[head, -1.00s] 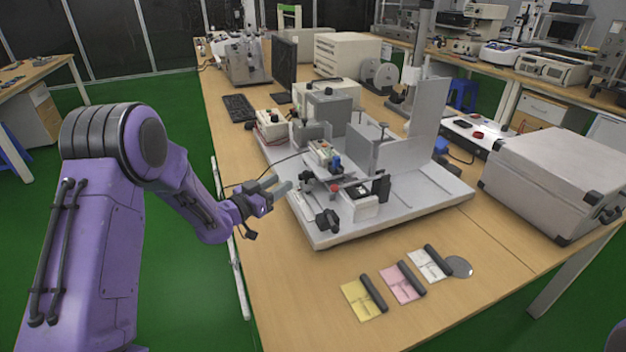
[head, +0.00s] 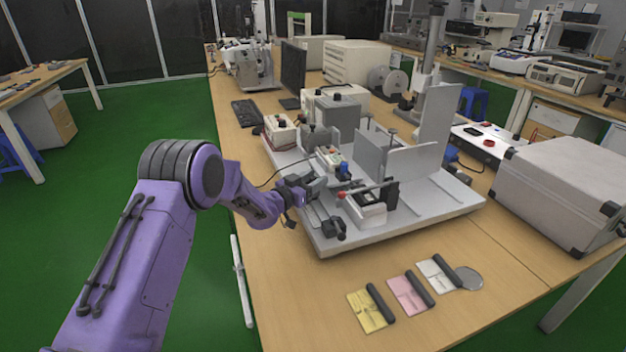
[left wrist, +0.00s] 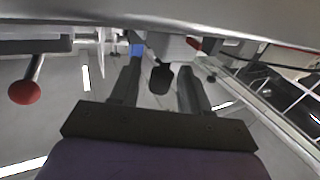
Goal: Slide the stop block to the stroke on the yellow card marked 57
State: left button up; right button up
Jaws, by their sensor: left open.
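The yellow card (head: 366,314) lies flat at the front of the table with a black bar on its right edge. Its writing is too small to read. The grey test rig (head: 330,247) stands behind it. I cannot tell surely which part is the stop block. My left gripper (head: 318,184) is at the rig's left side, near a red-knobbed lever (head: 341,194). In the left wrist view its two fingers (left wrist: 158,88) are apart, with a dark paddle-shaped part (left wrist: 161,78) showing between them; contact cannot be told. My right gripper is out of view.
Pink (head: 408,298) and white (head: 436,275) cards lie beside the yellow one, by a grey disc (head: 469,278). Upright grey plates (head: 413,167) stand on the rig. A large case (head: 560,185) is at the right. The front table is clear around the cards.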

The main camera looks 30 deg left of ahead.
pick_arm(q)
grip_shut()
jog(key=shift+s+d+f, duration=0.1)
jog(key=shift+s+d, duration=0.15)
jog(key=shift+d, duration=0.05)
jog(key=shift+s+d, duration=0.2)
grip_release()
jog(key=shift+a, duration=0.1)
jog(key=b+v, duration=0.1)
jog(key=v, duration=0.9)
jog(key=shift+s, duration=0.2)
